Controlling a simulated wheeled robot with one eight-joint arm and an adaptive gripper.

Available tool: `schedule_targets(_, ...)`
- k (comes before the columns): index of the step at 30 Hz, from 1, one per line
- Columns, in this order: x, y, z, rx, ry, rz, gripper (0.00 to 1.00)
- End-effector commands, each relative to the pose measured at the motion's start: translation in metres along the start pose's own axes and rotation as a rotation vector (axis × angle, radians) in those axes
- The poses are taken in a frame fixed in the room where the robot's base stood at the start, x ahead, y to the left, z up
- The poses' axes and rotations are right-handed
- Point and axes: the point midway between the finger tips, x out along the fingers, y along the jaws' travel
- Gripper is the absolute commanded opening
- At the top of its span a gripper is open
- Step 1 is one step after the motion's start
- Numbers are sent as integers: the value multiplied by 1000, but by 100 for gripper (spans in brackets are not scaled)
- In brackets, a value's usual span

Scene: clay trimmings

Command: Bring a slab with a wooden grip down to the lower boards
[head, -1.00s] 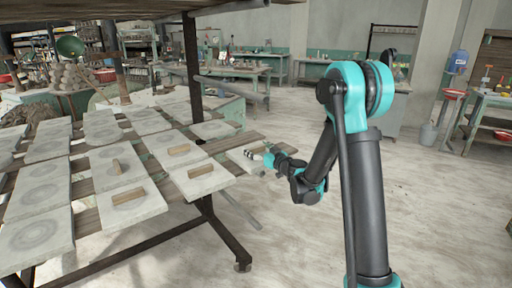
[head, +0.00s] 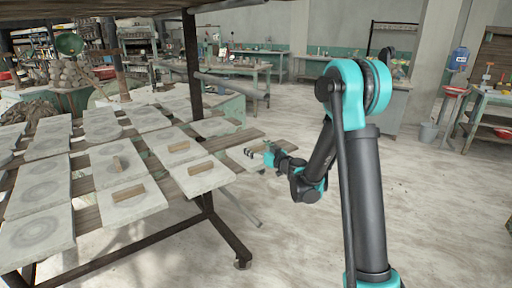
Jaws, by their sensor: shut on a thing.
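My gripper (head: 252,153) is at the right end of the rack, pointing left. It is shut on a pale grey slab (head: 236,157) at the end of the boards; the hold itself is small and partly hidden by the fingers. I cannot tell whether this slab touches the boards (head: 222,143) beneath it.
Several plain slabs (head: 37,240) cover the rack's left side. An upper shelf (head: 80,12) overhangs the rack. The floor (head: 440,220) to the right is open.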

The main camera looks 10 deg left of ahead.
Motion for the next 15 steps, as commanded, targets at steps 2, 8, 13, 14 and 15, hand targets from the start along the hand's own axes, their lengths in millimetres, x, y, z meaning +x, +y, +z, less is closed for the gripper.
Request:
schedule_targets(2,0,0,0,1,0,0,25)
schedule_targets(8,0,0,0,1,0,0,25)
schedule_targets(13,0,0,0,1,0,0,100)
schedule_targets(14,0,0,0,1,0,0,100)
schedule_targets(15,0,0,0,0,0,0,100)
